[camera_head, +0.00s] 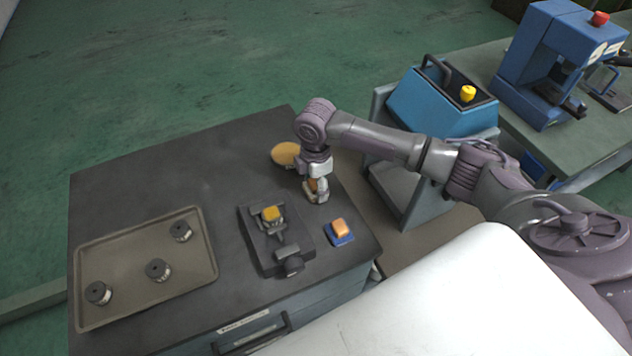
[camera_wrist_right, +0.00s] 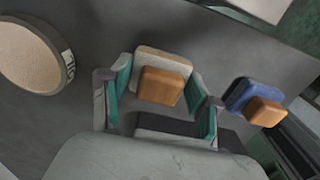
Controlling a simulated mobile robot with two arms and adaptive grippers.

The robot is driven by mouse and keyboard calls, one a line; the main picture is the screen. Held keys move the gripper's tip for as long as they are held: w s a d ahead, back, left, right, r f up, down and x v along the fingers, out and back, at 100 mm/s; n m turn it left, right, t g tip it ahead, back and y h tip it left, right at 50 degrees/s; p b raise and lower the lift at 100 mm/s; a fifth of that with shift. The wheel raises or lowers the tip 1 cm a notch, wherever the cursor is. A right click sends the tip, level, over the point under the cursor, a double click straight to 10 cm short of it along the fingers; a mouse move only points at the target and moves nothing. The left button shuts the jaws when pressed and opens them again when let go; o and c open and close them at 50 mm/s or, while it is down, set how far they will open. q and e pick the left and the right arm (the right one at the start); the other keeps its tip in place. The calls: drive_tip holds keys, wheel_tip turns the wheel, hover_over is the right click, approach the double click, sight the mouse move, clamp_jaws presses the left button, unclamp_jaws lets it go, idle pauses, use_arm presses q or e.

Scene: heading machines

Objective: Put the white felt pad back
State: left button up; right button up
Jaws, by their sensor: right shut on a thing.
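The white felt pad (camera_wrist_right: 168,60) is a pale off-white slab with an orange-brown block handle (camera_wrist_right: 162,86), seen between the fingers in the right wrist view. My right gripper (camera_head: 317,192) is shut on it, above the right part of the dark bench (camera_head: 205,182). In the head view the fingers mostly hide the pad. I cannot tell whether the pad touches the bench top. My left gripper is not in view.
A blue pad with an orange block (camera_head: 340,232) lies in front of the gripper. A round tan-topped dish (camera_head: 285,153) is behind it. A dark fixture (camera_head: 262,245) holding a yellow piece stands left. A tray (camera_head: 130,245) holds three dark spools. The bench's back left is clear.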

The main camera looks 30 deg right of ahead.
drive_tip(key=o, duration=1)
drive_tip(key=shift+f, duration=0.1)
wheel_tip(320, 180, up, 12)
drive_tip(key=shift+r+b, duration=0.15)
drive_tip(key=shift+b, duration=0.75)
